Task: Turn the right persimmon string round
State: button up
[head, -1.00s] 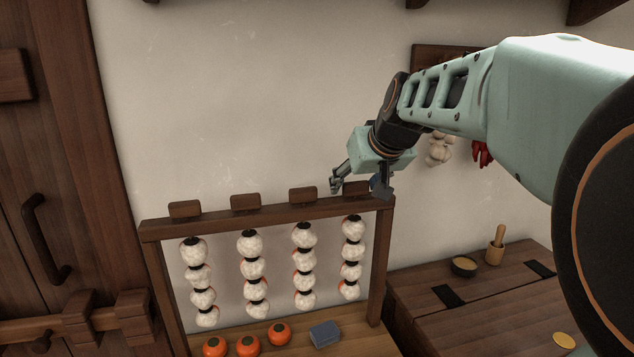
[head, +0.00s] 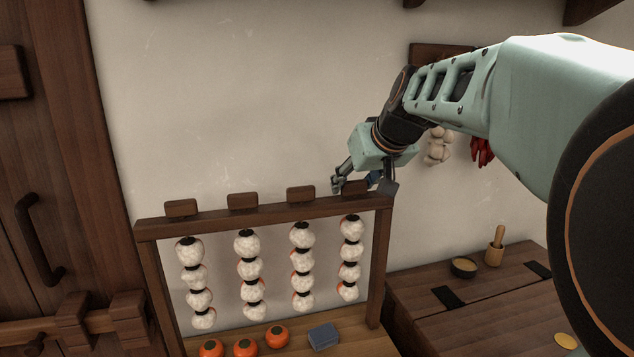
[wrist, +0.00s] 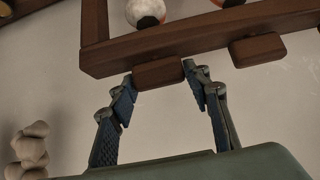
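The right persimmon string (head: 349,258) hangs at the right end of the wooden rack (head: 270,214). Its stacked fruit look mostly white, with a little orange at the edges. Above it, on the top bar, sits a wooden block (head: 355,188); the block also shows in the wrist view (wrist: 158,73). My gripper (head: 364,184) is at this block, its fingers spread toward the block's two ends. In the wrist view my gripper (wrist: 160,82) is open, with the block between the fingertips. Contact cannot be told. One whitish fruit (wrist: 145,12) shows beyond the bar.
Three other strings hang to the left, each below its own block (head: 301,194). Orange persimmons (head: 245,347) and a grey-blue block (head: 323,336) lie below the rack. Garlic (head: 438,146) hangs behind my arm.

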jog(key=shift+o, duration=1.3)
jog(key=shift+r, duration=0.1)
notch_tip(320, 180, up, 10)
jog(key=shift+f, duration=0.1)
